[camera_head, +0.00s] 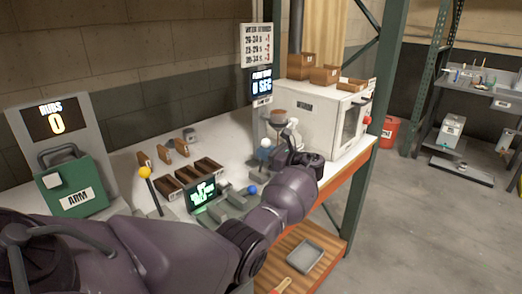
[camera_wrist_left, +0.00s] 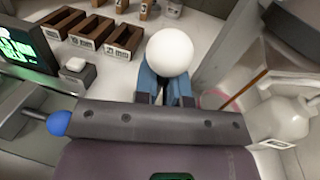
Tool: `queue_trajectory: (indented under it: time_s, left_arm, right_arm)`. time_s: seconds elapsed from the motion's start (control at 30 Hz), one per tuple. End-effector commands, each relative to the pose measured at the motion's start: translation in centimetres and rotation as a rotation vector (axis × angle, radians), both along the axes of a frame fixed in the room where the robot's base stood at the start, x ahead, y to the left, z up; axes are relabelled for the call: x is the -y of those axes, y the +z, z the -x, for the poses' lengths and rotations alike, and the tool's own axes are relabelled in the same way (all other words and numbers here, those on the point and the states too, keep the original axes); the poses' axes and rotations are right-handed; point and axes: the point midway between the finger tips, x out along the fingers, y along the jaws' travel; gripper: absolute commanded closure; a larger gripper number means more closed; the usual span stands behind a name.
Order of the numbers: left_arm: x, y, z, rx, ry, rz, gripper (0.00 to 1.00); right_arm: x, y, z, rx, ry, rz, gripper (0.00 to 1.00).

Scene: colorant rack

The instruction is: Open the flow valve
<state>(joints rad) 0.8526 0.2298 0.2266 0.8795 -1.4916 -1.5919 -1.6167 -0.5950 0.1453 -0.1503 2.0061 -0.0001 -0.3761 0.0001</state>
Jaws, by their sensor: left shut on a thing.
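A white ball knob (camera_wrist_left: 170,52) sits between the blue fingertips of my left gripper (camera_wrist_left: 165,88) in the left wrist view. The fingers are shut on it from below. In the head view the knob (camera_head: 265,143) is just below the funnel-topped stand (camera_head: 279,118), with my left gripper (camera_head: 266,154) at it. The knob appears to be the flow valve's handle; its stem is hidden behind the fingers. The flow display (camera_head: 262,83) above reads 0 SEC. My right gripper is not in view.
A white machine (camera_head: 310,112) stands right of the stand. Brown trays (camera_head: 190,178), a small green-lit screen (camera_head: 201,192) and a blue ball knob (camera_head: 252,190) lie left of my gripper. A green ARM box (camera_head: 75,186) stands at far left.

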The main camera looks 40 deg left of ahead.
Motion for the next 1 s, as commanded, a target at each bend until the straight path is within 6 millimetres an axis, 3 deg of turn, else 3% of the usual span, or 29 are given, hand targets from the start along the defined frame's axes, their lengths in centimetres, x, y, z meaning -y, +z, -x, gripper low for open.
queue_trajectory:
  time_s: [0.03,0.4,0.93,0.97,1.0]
  left_arm:
    - [0.3,1.3,-0.3,0.02,-0.004,-0.053,1.0]
    - [1.6,0.7,-0.2,0.035,-0.003,-0.199,1.0]
    - [1.9,0.7,-0.1,0.036,-0.002,-0.22,1.0]
    - [1.9,0.7,-0.1,0.036,-0.002,-0.22,0.87]
    - [1.9,0.7,-0.1,0.036,-0.002,-0.219,0.81]
  right_arm:
    - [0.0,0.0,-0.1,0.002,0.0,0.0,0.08]
    - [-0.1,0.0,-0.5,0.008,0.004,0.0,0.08]
    - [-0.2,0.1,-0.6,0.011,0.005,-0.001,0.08]
    - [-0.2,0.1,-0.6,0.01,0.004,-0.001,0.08]
    - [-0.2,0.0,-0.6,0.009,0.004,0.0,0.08]
